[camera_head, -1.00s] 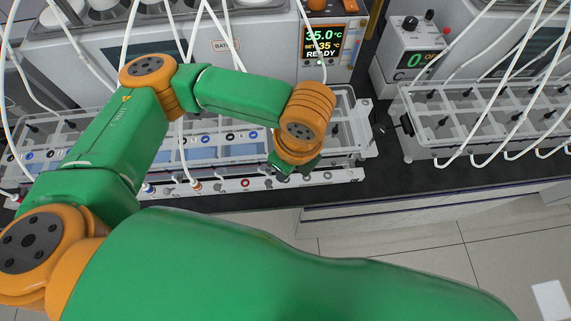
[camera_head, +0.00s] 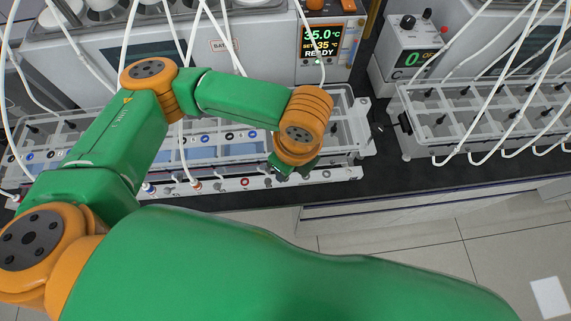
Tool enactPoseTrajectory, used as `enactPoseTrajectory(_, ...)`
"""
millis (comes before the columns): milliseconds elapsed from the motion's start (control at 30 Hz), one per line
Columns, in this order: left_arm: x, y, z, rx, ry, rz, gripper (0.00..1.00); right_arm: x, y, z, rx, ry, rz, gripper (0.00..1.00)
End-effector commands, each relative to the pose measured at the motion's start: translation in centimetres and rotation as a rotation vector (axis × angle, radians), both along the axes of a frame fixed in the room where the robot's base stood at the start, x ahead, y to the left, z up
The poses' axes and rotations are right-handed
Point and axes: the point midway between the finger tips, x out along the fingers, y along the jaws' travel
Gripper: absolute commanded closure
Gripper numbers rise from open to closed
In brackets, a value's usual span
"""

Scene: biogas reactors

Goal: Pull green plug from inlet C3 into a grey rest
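My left gripper (camera_head: 293,168) hangs under the orange wrist at the right part of the front rail (camera_head: 345,174). Its green fingers are small and partly hidden by the wrist, so I cannot tell whether they are open or hold anything. I cannot make out a green plug. Inlet C3 cannot be told apart; the labels are too small to read. The rail carries several coloured rings, with a red one (camera_head: 245,183) left of the gripper, and small grey pieces (camera_head: 327,174) right of it, which may be rests. My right gripper is out of view.
A clear tray (camera_head: 350,125) stands behind the rail, with white tubes draped over it. A heater display (camera_head: 321,42) reads 35.0°C and READY. A second clear rack (camera_head: 480,120) and a control box (camera_head: 413,50) stand to the right. Dark bench top (camera_head: 430,178) lies bare between them and the front edge.

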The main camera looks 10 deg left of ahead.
Motion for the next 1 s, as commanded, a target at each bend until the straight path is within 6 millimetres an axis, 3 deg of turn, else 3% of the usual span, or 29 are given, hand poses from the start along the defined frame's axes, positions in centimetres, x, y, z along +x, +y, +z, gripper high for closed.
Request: enactPoseTrajectory(1000, 0.0, -0.01, -0.81, 0.0, 0.0, 0.0, 1.0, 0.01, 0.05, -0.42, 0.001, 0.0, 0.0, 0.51)
